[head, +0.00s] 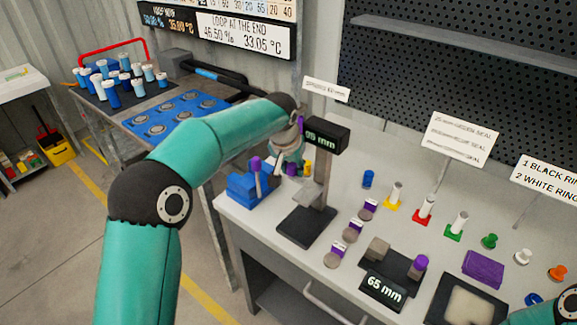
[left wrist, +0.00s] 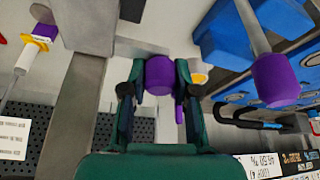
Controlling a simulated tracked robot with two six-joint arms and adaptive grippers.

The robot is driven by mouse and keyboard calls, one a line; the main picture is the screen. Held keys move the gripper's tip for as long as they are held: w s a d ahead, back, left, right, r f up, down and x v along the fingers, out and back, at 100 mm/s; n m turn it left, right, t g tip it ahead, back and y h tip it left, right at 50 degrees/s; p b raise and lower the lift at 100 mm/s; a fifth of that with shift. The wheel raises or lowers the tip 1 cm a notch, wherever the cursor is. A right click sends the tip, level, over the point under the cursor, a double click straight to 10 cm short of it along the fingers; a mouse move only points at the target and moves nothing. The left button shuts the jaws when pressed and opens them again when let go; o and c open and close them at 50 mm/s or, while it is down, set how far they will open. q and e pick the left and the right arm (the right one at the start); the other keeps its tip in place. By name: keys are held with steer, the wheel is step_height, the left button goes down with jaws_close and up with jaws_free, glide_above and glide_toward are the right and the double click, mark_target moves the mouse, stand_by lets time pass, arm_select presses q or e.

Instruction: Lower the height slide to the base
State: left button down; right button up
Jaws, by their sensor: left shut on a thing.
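The height gauge stands on the table, with a black base plate (head: 306,226), an upright grey column (head: 323,174) and a black display head (head: 326,134) reading what looks like 95 mm. A grey slide (head: 313,194) shows on the column, above the base. My left gripper (head: 291,166) is behind the column's left side, partly hidden by my own arm. In the left wrist view, my left gripper (left wrist: 158,80) is shut on a purple knob (left wrist: 158,75) beside the grey column (left wrist: 72,115). A grey bar (left wrist: 140,47) lies just beyond the knob. My right gripper is out of view.
A blue fixture (head: 252,187) with a purple-topped lever stands left of the gauge. Purple-topped pieces (head: 351,233), a second gauge display reading 65 mm (head: 384,288) and several coloured seal stands (head: 424,212) are to the right. A perforated board (head: 470,95) rises behind.

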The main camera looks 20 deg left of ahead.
arm_select(q)
step_height(320, 180, down, 10)
steer(key=b, duration=0.6)
steer(key=shift+r+b, duration=0.1)
steer(key=shift+b, duration=0.3)
steer(key=shift+s, duration=0.15)
steer(key=c, duration=0.9)
jaws_free()
steer(key=shift+o, duration=0.2)
steer(key=shift+r, duration=0.2)
